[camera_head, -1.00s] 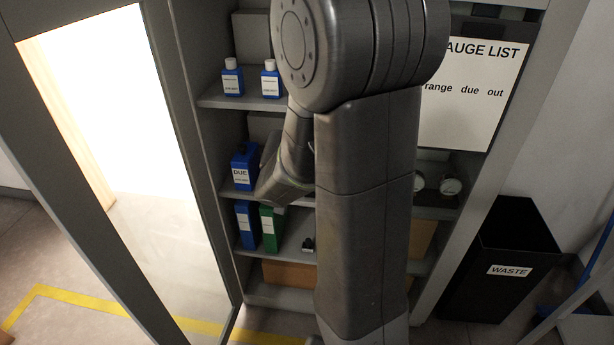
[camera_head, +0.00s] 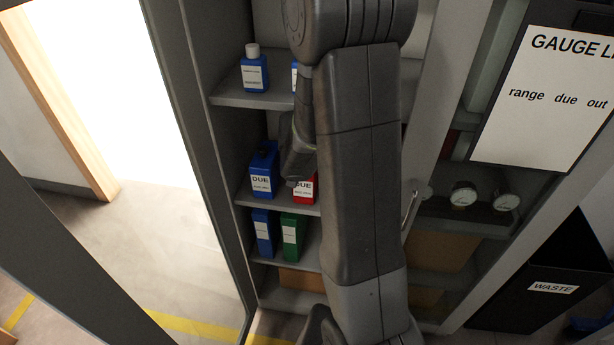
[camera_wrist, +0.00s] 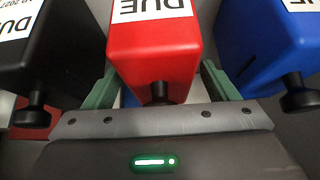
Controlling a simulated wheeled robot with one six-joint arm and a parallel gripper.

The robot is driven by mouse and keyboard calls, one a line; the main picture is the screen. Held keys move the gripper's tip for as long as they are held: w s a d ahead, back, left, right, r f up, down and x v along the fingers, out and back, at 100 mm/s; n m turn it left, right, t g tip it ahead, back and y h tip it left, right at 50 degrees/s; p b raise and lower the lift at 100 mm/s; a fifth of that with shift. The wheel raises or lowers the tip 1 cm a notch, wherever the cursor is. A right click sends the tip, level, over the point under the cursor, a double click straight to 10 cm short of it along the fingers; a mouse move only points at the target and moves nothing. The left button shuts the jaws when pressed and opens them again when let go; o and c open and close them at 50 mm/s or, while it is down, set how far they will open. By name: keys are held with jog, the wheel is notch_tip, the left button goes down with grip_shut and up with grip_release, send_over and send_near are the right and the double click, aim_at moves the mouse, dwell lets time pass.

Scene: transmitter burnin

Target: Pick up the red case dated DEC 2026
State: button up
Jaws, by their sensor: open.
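A red case (camera_wrist: 152,55) is in the middle of the wrist view, its white label reading DUE upside down; the date is cut off. In the head view the red case (camera_head: 306,192) stands on the middle shelf, partly hidden by my arm. My gripper (camera_wrist: 158,78) is open, with one green finger at each side of the red case. I cannot tell whether they touch it. A black case (camera_wrist: 45,60), its label ending in 2027, is left of it in the wrist view; a blue case (camera_wrist: 255,45) is to the right.
The blue case also shows in the head view (camera_head: 263,170). Below are another blue case (camera_head: 263,232) and a green case (camera_head: 292,237). A blue bottle (camera_head: 254,75) stands above. Gauges (camera_head: 463,195), a gauge list (camera_head: 550,95) and a waste bin (camera_head: 530,305) are to the right.

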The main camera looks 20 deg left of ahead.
grip_shut()
dwell(0.3)
jog(key=shift+r, duration=0.1)
jog(key=s+d+b, duration=0.4)
jog(key=s+b, duration=0.1)
jog(key=s, duration=1.2)
jog(key=shift+s+b, duration=0.25)
jog(key=shift+b, duration=0.05)
